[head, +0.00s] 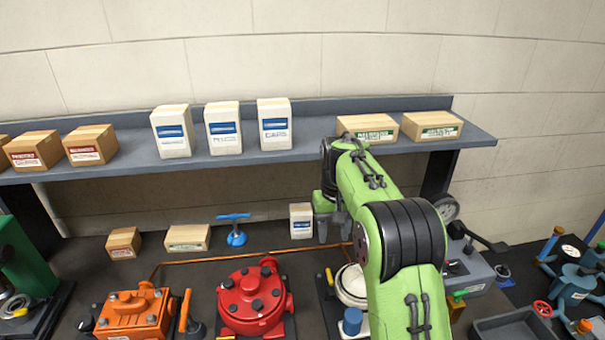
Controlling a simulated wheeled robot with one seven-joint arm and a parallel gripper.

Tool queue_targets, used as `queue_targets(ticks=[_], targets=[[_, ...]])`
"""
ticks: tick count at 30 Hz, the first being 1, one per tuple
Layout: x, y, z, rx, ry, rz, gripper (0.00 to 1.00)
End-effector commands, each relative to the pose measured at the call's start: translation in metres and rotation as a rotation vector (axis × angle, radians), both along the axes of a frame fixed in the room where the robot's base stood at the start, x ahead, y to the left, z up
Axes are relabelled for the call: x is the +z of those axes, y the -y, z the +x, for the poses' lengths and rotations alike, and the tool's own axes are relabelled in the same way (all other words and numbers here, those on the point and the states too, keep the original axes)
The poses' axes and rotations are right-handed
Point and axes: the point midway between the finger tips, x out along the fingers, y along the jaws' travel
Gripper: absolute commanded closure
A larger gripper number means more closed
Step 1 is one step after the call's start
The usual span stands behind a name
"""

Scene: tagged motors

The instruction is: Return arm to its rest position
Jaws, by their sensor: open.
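My green arm rises from the bottom right and reaches toward the back shelf. My gripper (333,229) hangs at its end, pointing down, with its grey fingers apart and nothing seen between them. It is in front of the shelf's edge, just right of a small white box (301,221) on the bench. I cannot tell whether it touches that box. The red motor (255,298) stands below and left of the gripper. The orange motor (135,314) is further left. My arm partly hides a white round unit (352,285).
The grey shelf (300,152) carries several white and brown boxes. The bench below holds a brown box (124,243), a flat box (187,238) and a blue valve (235,230). A green machine (25,262) stands far left, blue units (573,287) far right, a grey tray (515,327) lower right.

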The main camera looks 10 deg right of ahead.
Motion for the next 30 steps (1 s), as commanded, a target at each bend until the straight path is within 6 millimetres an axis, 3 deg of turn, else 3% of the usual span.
queue_targets(ticks=[2, 5, 9, 13, 17, 21, 25, 30], targets=[[0.013, 0.0, -0.009, 0.001, 0.021, -0.001, 0.55], [0.045, -0.002, -0.037, 0.004, 0.075, -0.004, 0.55], [0.084, -0.003, -0.098, 0.008, 0.169, -0.009, 0.55], [0.102, -0.005, -0.16, 0.01, 0.258, -0.011, 0.55], [0.101, -0.006, -0.224, 0.012, 0.347, -0.011, 0.55], [0.082, -0.008, -0.282, 0.015, 0.434, -0.007, 0.55], [0.064, -0.008, -0.31, 0.016, 0.481, -0.004, 0.55], [0.058, -0.009, -0.318, 0.016, 0.492, -0.003, 0.55]])
